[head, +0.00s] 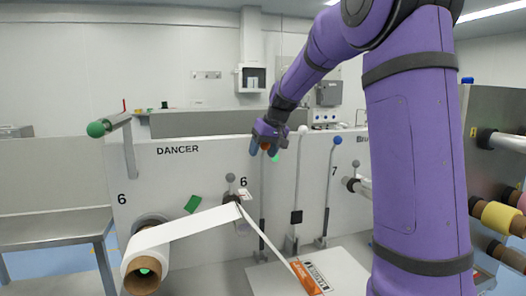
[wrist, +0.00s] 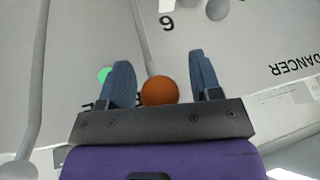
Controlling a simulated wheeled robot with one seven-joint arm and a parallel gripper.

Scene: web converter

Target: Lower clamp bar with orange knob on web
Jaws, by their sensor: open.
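The orange knob (wrist: 159,91) sits between the two blue fingers of my gripper (wrist: 160,64) in the wrist view. The fingers are open, with visible gaps on both sides of the knob. In the head view, my gripper (head: 265,147) is at the top of the knob's upright grey lever (head: 262,190), and the knob is mostly hidden by the fingers. The white web (head: 185,231) runs from a roll (head: 134,246) at lower left, up to a roller by the lever with the grey knob, then down to the right. The clamp bar itself is not clearly visible.
Nearby levers carry a white knob (head: 303,129) and a blue knob (head: 337,140) to the right. A grey knob (head: 230,178) is lower left. A green-ended bar (head: 97,129) sticks out at far left. A steel table (head: 55,222) stands left.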

